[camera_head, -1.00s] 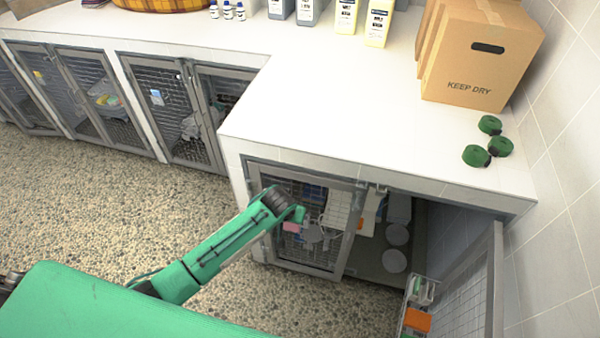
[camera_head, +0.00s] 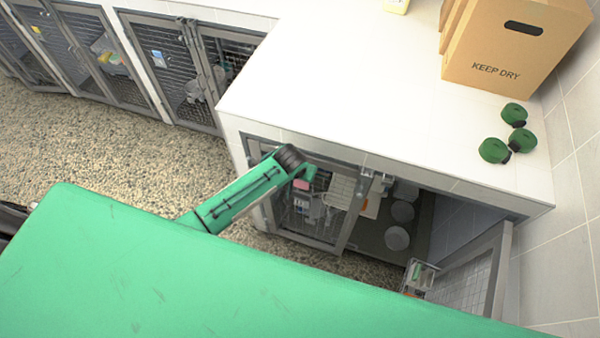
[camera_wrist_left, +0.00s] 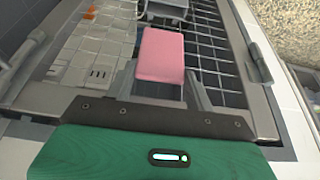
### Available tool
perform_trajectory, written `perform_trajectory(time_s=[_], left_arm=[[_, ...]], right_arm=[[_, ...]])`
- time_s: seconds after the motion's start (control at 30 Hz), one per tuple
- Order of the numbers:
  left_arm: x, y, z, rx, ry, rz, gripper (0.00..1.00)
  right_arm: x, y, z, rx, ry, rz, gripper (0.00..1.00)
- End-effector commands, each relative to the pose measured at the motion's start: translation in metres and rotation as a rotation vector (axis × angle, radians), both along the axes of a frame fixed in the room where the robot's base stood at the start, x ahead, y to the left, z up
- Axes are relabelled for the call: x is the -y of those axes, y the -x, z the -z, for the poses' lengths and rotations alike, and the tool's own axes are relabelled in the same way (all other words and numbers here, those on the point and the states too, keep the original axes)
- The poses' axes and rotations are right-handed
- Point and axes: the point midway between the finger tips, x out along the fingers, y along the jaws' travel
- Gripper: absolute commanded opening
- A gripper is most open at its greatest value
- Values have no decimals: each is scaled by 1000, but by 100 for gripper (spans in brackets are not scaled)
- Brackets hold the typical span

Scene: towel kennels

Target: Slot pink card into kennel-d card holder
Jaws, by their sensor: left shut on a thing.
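The pink card (camera_head: 301,184) is a small flat piece held by my left gripper (camera_head: 313,207) in front of the left mesh door of the near kennel. In the left wrist view the card (camera_wrist_left: 161,56) sits between the grey fingers of the gripper (camera_wrist_left: 160,80), which are shut on it. The barred kennel door (camera_head: 330,226) lies behind the card. A grey bracket-like part (camera_wrist_left: 166,10) shows beyond the card at the top of the wrist view; I cannot tell if it is the card holder. My right gripper is out of view.
The white counter (camera_head: 330,110) overhangs the kennel. An open mesh door (camera_head: 470,275) stands at right, with a small wire basket (camera_head: 418,277) beside it. A cardboard box (camera_head: 505,50) and green rolls (camera_head: 494,150) sit on the counter. Speckled floor (camera_head: 100,160) is clear at left.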

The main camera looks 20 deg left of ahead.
Motion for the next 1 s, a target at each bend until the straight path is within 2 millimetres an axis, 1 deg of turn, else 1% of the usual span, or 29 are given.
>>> perform_trajectory(time_s=[0.03, 0.4, 0.7, 1.0], left_arm=[[0, 0, 7, 0, 0, 0, 21], [0, 0, 29, 0, 0, 1, 21], [0, 0, 46, -1, 0, -1, 21], [0, 0, 49, 0, 1, 0, 21]], right_arm=[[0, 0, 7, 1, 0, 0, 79], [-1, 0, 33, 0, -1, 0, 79], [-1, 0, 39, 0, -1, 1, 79], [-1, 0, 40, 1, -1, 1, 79]])
